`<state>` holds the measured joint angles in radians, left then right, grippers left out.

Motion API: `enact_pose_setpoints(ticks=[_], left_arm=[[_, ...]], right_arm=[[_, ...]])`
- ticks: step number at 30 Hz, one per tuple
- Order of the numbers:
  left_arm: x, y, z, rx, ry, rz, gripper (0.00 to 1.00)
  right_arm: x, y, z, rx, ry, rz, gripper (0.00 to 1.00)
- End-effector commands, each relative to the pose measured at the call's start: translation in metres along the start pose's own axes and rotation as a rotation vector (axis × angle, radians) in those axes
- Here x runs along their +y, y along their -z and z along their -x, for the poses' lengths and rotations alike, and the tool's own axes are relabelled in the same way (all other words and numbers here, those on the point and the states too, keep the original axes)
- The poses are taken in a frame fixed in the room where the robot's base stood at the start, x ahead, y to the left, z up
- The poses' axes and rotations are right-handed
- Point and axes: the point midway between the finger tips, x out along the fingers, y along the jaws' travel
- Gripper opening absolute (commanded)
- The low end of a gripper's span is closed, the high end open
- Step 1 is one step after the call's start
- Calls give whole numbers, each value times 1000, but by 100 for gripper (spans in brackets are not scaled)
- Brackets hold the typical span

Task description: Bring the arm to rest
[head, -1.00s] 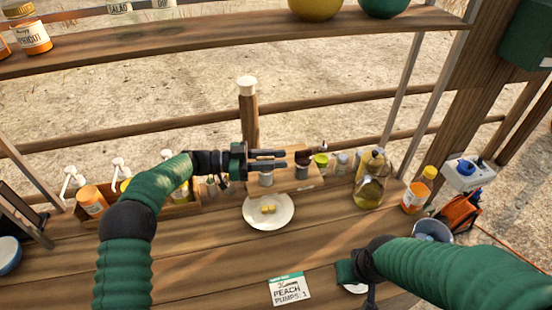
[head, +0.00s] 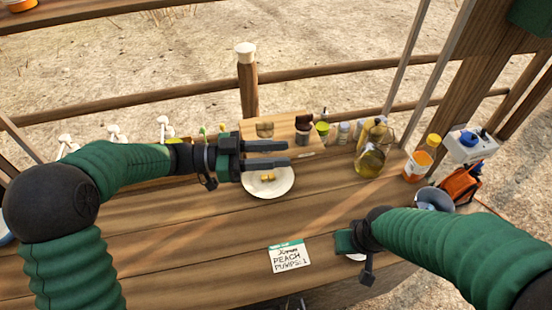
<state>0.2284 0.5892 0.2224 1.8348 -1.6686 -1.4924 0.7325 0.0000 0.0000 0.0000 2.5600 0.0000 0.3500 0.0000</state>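My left gripper (head: 288,153) reaches in from the left with its two dark fingers parallel and a gap between them. It is open and empty, above the far edge of a white plate (head: 285,188). Small yellow-brown pieces (head: 268,177) lie on the plate. My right gripper (head: 350,243) is low at the right, near the front edge of the wooden counter (head: 190,255). Its fingers are not clearly visible, and a small white thing partly shows under it.
Behind the plate stand a wooden rack (head: 278,127), several small jars and an oil bottle (head: 370,160). An orange bottle (head: 418,165) and a grey bucket (head: 434,198) are at the right. A "PEACH" card (head: 291,257) lies in front.

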Motion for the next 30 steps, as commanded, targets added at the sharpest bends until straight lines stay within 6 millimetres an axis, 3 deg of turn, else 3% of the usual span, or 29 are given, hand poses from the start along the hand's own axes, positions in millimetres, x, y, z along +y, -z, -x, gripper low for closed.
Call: enact_pose_setpoints(ticks=[4,17,20,23,26,27,30], left_arm=[[13,1,1,0,0,-1,33],[14,1,1,0,0,0,33],[5,0,0,-13,54,-8,33],[-28,-6,4,-70,249,-33,33],[-71,-24,31,-193,558,-30,33],[-84,-34,51,-256,686,-10,33],[-92,-69,110,-439,971,93,33]], right_arm=[[0,0,-2,0,0,0,36],[0,0,-1,0,0,0,36],[0,0,-1,0,0,0,36],[0,0,-1,0,0,0,36],[0,0,-1,0,0,0,36],[0,0,-1,0,0,0,36],[0,0,-1,0,0,0,36]])
